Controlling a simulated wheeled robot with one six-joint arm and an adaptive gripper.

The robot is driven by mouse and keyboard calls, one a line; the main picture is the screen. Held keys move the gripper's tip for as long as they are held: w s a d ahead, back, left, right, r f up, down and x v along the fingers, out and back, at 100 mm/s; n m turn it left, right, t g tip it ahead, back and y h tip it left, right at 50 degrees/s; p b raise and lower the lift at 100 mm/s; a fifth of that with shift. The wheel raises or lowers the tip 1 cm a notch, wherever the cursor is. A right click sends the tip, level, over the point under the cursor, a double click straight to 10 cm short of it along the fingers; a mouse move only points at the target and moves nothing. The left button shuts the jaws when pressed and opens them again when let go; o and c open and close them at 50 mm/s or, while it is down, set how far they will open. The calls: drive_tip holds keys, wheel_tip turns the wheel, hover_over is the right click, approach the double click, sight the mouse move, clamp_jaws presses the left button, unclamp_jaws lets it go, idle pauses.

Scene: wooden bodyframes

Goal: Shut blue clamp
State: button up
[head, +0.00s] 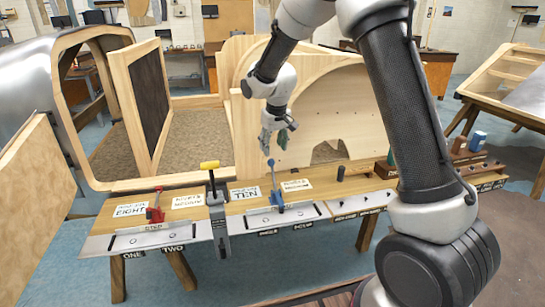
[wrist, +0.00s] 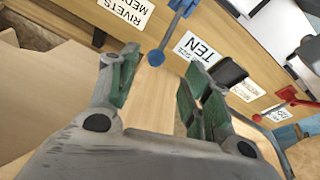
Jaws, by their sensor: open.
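The blue clamp (head: 277,197) is fixed to the wooden bench, its lever standing upright with a round blue knob on top. In the wrist view the blue clamp (wrist: 170,35) shows beyond my fingertips, its knob in line with the gap between them. My gripper (head: 277,140) is just above the knob in the head view, pointing down, with green finger pads. In the wrist view my gripper (wrist: 160,75) is open, with nothing seen held between its fingers. I cannot tell whether the fingers touch the knob.
A red clamp (head: 155,207) stands at left on the bench (head: 115,225). A yellow-handled bar clamp (head: 215,205) stands between the two clamps. A curved wooden frame (head: 335,105) rises behind the bench. A blue can (head: 478,141) is at right.

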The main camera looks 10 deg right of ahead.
drive_tip(key=v, duration=0.3)
drive_tip(key=s+d+f+g, duration=0.2)
drive_tip(key=s, duration=0.4)
drive_tip(key=s+d+r+m+t, duration=0.1)
drive_tip(key=s+d+r, duration=0.3)
drive_tip(key=s, duration=0.6)
drive_tip(key=s+d+r+m+t, duration=0.1)
drive_tip(key=s+d+r, duration=0.4)
drive_tip(key=s, duration=0.5)
drive_tip(key=s+d+r+m+t, duration=0.1)
drive_tip(key=s+d+r, duration=0.3)
drive_tip(key=s, duration=0.7)
wheel_tip(320, 180, up, 3)
drive_tip(key=shift+d+f, duration=0.2)
drive_tip(key=shift+f, duration=0.05)
drive_tip(key=shift+s, duration=0.1)
